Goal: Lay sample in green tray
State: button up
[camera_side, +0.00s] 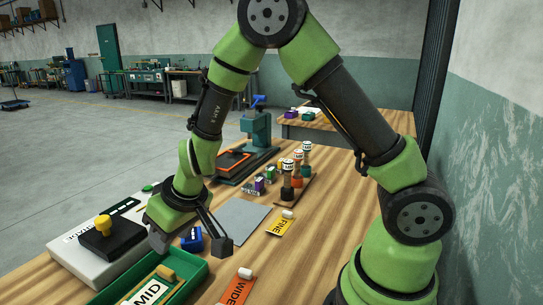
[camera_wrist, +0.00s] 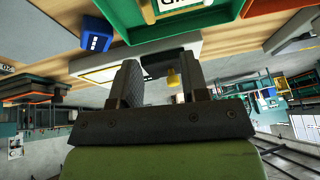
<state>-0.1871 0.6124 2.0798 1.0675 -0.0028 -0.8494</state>
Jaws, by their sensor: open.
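My gripper (camera_side: 190,241) is open and empty, low over the front left of the bench; the wrist view also shows it (camera_wrist: 162,78). The green tray (camera_side: 190,286) is just in front of it, with a white MID card and a tan wooden piece inside. Part of the tray shows at the top of the wrist view (camera_wrist: 215,16). A small blue block (camera_side: 193,240) appears between the fingers in the side view, but in the wrist view (camera_wrist: 97,42) it lies outside them. A flat grey sheet (camera_side: 238,221) lies to the right; I cannot tell which thing is the sample.
A white device (camera_side: 80,256) with a black plate and yellow knob (camera_side: 103,223) stands at left. FINE (camera_side: 281,222) and WIDE (camera_side: 236,288) cards lie to the right. Several bottles (camera_side: 297,172) and a green press (camera_side: 258,130) stand behind. Some wood at right is clear.

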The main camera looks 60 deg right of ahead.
jog(key=s+r+m+t+y, duration=0.1)
jog(key=s+r, duration=0.3)
jog(key=r, duration=0.3)
jog(key=s+r+y, duration=0.1)
jog(key=s+r, duration=0.2)
jog(key=r, duration=0.5)
jog(key=s+d+r+m, duration=0.1)
jog(key=s+d, duration=0.1)
jog(key=s, duration=0.4)
jog(key=s+d+r+m+t+h, duration=0.1)
jog(key=s+r, duration=0.1)
jog(key=s, duration=0.5)
jog(key=shift+d+r+m, duration=0.25)
jog(key=shift+d+m, duration=0.05)
jog(key=shift+d, duration=0.1)
jog(key=shift+s, duration=0.1)
